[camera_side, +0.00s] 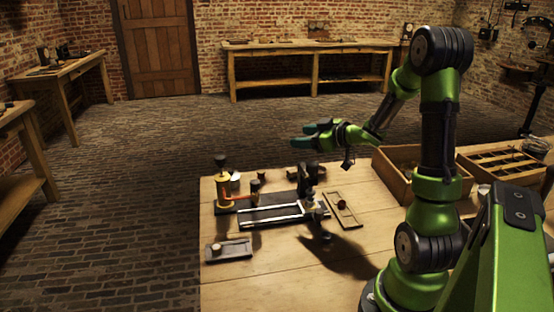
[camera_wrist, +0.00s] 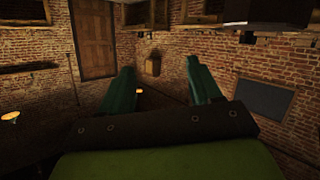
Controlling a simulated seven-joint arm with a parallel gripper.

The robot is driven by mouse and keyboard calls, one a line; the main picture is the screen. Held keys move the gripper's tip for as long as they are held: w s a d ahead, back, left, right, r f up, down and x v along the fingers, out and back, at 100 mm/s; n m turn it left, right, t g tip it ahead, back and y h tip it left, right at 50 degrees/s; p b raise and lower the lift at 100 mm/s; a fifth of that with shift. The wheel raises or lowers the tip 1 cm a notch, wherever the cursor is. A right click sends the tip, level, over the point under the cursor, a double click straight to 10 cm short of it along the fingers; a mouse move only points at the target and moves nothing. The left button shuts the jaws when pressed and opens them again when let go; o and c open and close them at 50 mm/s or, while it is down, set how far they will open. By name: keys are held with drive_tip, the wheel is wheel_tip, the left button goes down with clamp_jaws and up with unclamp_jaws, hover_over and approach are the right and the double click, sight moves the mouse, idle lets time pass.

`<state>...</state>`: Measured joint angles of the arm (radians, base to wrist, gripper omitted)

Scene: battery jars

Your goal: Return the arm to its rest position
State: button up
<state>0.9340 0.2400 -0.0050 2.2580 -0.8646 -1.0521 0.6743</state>
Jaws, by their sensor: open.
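My gripper (camera_side: 306,134) is raised well above the table and points to the left, roughly level, in the side view. In the wrist view its two teal fingers (camera_wrist: 162,84) stand wide apart with nothing between them. The green arm is folded up over the right side of the table (camera_side: 285,275). Below it is a dark base with pale rails (camera_side: 270,214), a brass cylinder (camera_side: 224,190) at its left and a dark upright part at its right. Nothing touches the gripper.
A small grey tray (camera_side: 229,250) with a pale piece lies at the front left. A wooden tray (camera_side: 342,211) holds a small red piece. A wooden box (camera_side: 400,191) and a divided tray (camera_side: 500,162) stand to the right. The air around the gripper is clear.

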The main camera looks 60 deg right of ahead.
drive_tip(key=s+a+r+m+g+y, duration=0.1)
drive_tip(key=s+a, duration=0.3)
drive_tip(key=a, duration=0.6)
drive_tip(key=s+a+r+m+g+y, duration=0.1)
drive_tip(key=s+a, duration=0.4)
drive_tip(key=a, duration=0.5)
drive_tip(key=s+a+r+m+g+y, duration=0.1)
drive_tip(key=s+a+r+m+g, duration=0.2)
drive_tip(key=a, duration=0.7)
drive_tip(key=shift+s+r+g, duration=0.35)
drive_tip(key=shift+s+g, duration=0.5)
drive_tip(key=shift+g, duration=0.25)
